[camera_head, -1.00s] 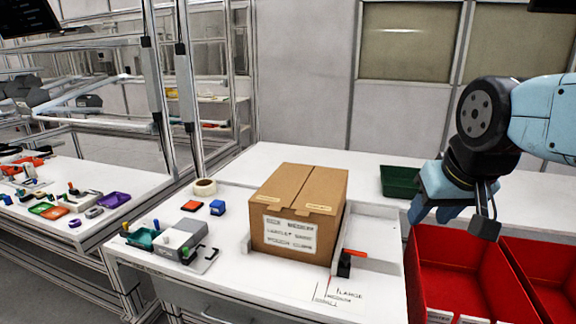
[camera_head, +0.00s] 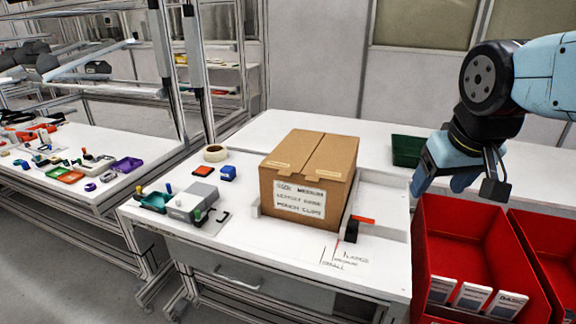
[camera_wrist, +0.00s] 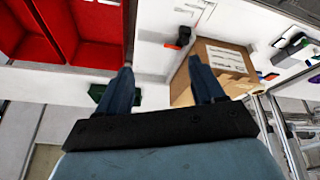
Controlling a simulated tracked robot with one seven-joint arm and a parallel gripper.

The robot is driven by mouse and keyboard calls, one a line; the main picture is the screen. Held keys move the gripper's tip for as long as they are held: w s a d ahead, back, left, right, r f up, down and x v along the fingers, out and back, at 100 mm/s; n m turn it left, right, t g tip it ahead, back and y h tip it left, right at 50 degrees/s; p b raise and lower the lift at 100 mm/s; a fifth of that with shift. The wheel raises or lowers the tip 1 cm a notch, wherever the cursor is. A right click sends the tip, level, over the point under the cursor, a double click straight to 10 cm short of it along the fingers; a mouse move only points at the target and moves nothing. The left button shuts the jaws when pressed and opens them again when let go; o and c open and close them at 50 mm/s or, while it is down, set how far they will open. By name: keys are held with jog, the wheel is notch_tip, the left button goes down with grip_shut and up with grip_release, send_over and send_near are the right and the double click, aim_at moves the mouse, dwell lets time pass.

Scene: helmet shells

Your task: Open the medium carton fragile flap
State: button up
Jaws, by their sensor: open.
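The brown cardboard carton (camera_head: 305,205) stands upright on the white table in the head view, its two top flaps (camera_head: 312,152) closed flat and meeting at a centre seam. Small tan labels lie near the front edge of the top. A white printed label (camera_head: 299,199) is on its front face. My gripper (camera_head: 416,194) hangs at the right, above the red bins' back edge and apart from the carton. In the wrist view the carton (camera_wrist: 222,62) shows beyond the right finger, and my gripper (camera_wrist: 165,78) is open with nothing between the fingers.
Red bins (camera_head: 465,245) stand at the right, a green tray (camera_head: 406,151) behind. A low white fixture with a red-and-black clamp (camera_head: 353,229) borders the carton's right side. The table behind is mostly clear.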

jog(key=w+a+f+n+h, duration=0.8)
jog(key=w+f+n+h, duration=0.3)
jog(key=n, duration=0.4)
jog(key=w+a+f+n+t+y, duration=0.25)
jog(key=a+n+t, duration=0.45)
jog(key=a, duration=0.5)
jog(key=w+a+f+n+t+y, duration=0.1)
jog(key=a+f+n+t+y, duration=0.3)
jog(key=a+n, duration=0.7)
jog(key=w+d+m+t, duration=0.1)
jog(key=w+d, duration=0.1)
jog(key=w, duration=1)
jog(key=shift+w+d+r+m+h, duration=0.15)
jog(key=shift+w+r+m+h, duration=0.15)
jog(key=shift+m+h, duration=0.1)
jog(key=shift+c, duration=0.3)
grip_shut()
